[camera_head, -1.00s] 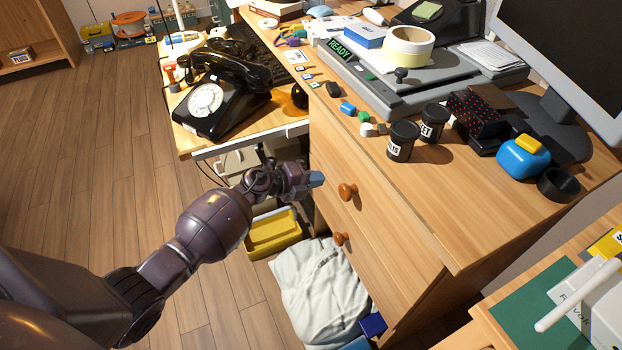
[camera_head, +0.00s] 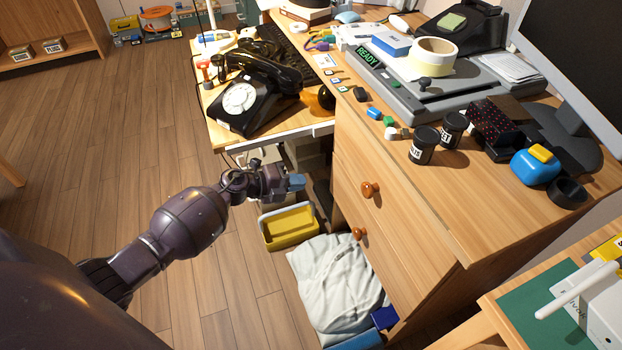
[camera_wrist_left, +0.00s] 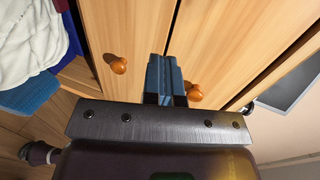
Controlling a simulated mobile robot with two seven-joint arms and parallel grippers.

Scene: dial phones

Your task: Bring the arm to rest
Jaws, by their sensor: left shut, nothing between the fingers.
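My left arm comes in from the left in the head view. Its gripper (camera_head: 297,182) hangs in the air left of the wooden drawer cabinet, apart from it. The blue fingers are shut with nothing between them; they also show closed in the left wrist view (camera_wrist_left: 164,78), in front of the drawer fronts. The black dial phone (camera_head: 245,98) sits on the lower desk with its handset across the top, beyond my gripper. My right gripper is not in view.
The drawer cabinet (camera_head: 425,215) has orange knobs (camera_head: 370,189) facing my arm. A yellow bin (camera_head: 289,227) and a white cloth bundle (camera_head: 335,285) lie on the floor below. The floor at left is clear.

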